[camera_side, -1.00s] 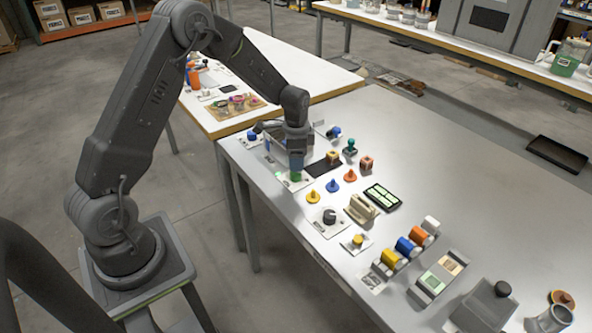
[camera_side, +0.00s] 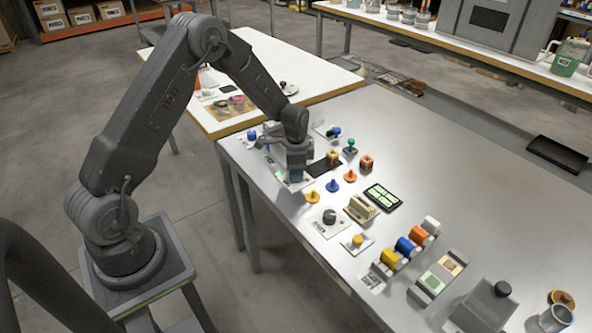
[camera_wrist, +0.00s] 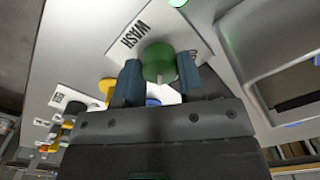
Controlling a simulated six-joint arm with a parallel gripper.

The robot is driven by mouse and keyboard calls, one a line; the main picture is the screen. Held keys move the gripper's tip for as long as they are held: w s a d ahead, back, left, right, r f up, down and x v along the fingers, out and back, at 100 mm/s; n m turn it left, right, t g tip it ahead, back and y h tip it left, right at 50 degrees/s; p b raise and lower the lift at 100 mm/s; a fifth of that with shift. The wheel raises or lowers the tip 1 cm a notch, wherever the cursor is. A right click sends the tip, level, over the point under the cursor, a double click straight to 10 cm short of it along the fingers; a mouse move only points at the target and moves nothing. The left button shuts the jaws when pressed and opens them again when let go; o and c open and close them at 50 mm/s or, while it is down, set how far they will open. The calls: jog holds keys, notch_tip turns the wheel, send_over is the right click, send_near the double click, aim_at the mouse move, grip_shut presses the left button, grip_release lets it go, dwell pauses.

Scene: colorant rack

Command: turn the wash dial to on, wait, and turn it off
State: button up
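The wash dial (camera_wrist: 158,62) is a round green knob with a pale pointer mark. It stands on a white plate (camera_wrist: 110,50) lettered WASH, which lies tilted in the wrist view. My gripper (camera_wrist: 161,75) has its two blue fingers on either side of the knob, and they appear to be shut on it. The pointer mark faces the gripper body, between the fingers. In the side view my gripper (camera_side: 296,174) is low over the plate near the table's left end and hides most of the dial.
Yellow (camera_side: 313,197), blue (camera_side: 333,185) and orange (camera_side: 350,175) pegs stand close to the right. A black knob on a plate (camera_side: 328,217) and a beige block (camera_side: 361,208) are nearer the front. The table's back right is clear.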

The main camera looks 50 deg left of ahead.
jog(key=c, duration=0.3)
jog(key=shift+c, duration=0.2)
jog(key=shift+n, duration=0.4)
jog(key=n, duration=0.7)
jog(key=shift+n, duration=0.3)
jog(key=n, duration=0.4)
jog(key=shift+n, duration=0.3)
jog(key=n, duration=0.4)
jog(key=shift+n, duration=0.4)
jog(key=o, duration=0.9)
